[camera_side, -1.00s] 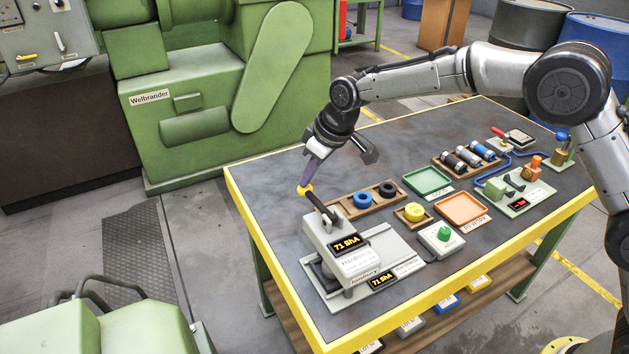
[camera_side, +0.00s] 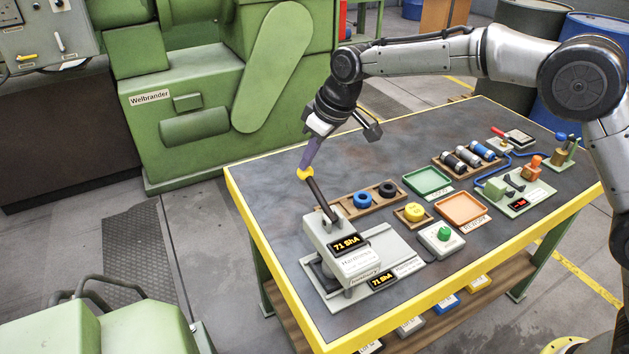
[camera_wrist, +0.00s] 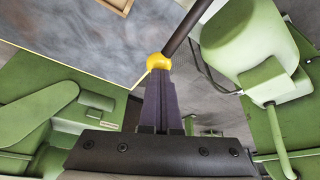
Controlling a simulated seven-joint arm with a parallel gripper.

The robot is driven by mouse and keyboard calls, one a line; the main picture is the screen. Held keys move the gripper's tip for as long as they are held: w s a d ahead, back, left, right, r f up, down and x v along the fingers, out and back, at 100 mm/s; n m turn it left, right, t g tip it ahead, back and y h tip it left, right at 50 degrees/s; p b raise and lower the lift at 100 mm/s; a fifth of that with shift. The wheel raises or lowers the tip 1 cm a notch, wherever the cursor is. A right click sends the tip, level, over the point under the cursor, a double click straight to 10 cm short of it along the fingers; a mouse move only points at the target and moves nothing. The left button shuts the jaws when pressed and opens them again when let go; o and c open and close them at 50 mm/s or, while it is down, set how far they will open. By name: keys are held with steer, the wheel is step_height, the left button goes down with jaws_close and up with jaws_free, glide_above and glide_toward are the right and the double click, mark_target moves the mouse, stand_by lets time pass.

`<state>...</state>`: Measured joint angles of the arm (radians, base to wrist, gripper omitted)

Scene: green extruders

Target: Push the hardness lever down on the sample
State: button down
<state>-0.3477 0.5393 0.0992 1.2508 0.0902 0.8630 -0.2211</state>
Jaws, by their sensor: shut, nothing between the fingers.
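The hardness tester (camera_side: 340,248) stands at the near left corner of the bench. Its display reads 71 ShA. Its dark lever (camera_side: 321,199) rises from the top and leans a little to the left, with a yellow knob (camera_side: 305,174) at its end. My gripper (camera_side: 309,160) is shut and empty, its fingertips at the yellow knob. In the wrist view the fingertips (camera_wrist: 160,78) meet the knob (camera_wrist: 158,62), and the lever (camera_wrist: 187,28) runs up to the right. Whether a sample sits under the tester is hidden.
Behind the tester is a wooden rack (camera_side: 373,198) with blue and black rings. To its right are a yellow ring on a block (camera_side: 414,212), a green-button box (camera_side: 442,238), a green tray (camera_side: 427,181) and an orange tray (camera_side: 461,209).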

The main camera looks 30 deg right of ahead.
steer(key=shift+r, duration=2.55)
steer(key=shift+d, duration=0.1)
steer(key=s+d+r+t, duration=0.1)
steer(key=d+r, duration=0.3)
steer(key=r, duration=0.3)
steer(key=s+d+r+m+t, duration=0.1)
steer(key=s+d+r, duration=0.3)
steer(key=s+d, duration=0.3)
steer(key=s+d+r+m+t, duration=0.15)
steer(key=s+d+r, duration=0.25)
steer(key=s, duration=0.5)
steer(key=s+d+f+m+h, duration=0.1)
steer(key=s+d+f, duration=0.2)
steer(key=s, duration=0.4)
steer(key=s+d+f+m+h, duration=0.1)
steer(key=s+d+f, duration=0.15)
steer(key=s, duration=0.55)
steer(key=s+d+f+m+g, duration=0.1)
steer(key=s+f+g, duration=0.1)
steer(key=s+f, duration=0.5)
step_height(320, 180, down, 3)
steer(key=shift+r, duration=0.15)
